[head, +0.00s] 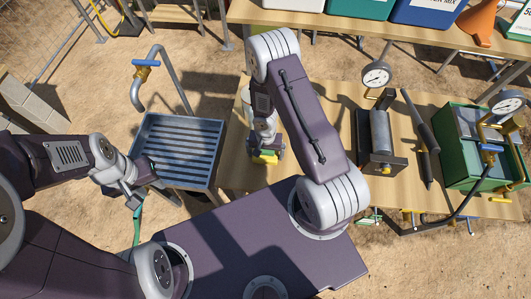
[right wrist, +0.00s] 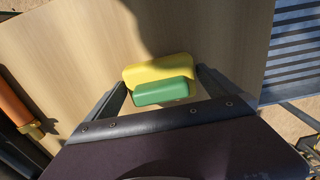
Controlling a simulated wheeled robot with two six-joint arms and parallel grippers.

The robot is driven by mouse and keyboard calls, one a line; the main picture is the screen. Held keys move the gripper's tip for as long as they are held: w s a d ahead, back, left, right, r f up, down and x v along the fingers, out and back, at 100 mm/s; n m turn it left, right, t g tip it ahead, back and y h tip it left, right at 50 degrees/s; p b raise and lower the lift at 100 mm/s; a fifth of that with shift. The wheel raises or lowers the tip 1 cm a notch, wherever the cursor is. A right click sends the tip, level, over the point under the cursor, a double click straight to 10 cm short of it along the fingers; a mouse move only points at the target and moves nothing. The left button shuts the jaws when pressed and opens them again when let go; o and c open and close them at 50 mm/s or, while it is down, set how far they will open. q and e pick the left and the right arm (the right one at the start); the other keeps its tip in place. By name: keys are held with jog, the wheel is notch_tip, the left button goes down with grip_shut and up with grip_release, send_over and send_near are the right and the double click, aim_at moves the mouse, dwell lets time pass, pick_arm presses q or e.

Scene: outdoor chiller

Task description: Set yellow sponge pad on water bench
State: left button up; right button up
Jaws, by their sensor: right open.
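The yellow sponge pad (right wrist: 155,70), with a green part (right wrist: 163,92) on its near side, lies on the wooden table in the right wrist view. It also shows as a yellow patch below my right gripper in the head view (head: 264,158). My right gripper (right wrist: 163,80) is open, with one finger on either side of the pad. Whether the fingers touch it is unclear. A blue-grey slatted metal bench (head: 180,120) under a tap stands left of the wooden table; it looks like the water bench, and its slats look bare. My left gripper (head: 138,192) is by its near left corner, its jaws unclear.
The wooden table (head: 340,110) holds a gauge (head: 376,75), a dark clamp-like device (head: 381,145) and a green tub (head: 470,150) to the right. A curved tap (head: 146,70) rises behind the slatted bench.

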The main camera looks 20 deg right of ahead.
aim_at(266, 151)
notch_tip(266, 151, up, 12)
jog(key=p, duration=1)
jog(key=shift+f, duration=0.25)
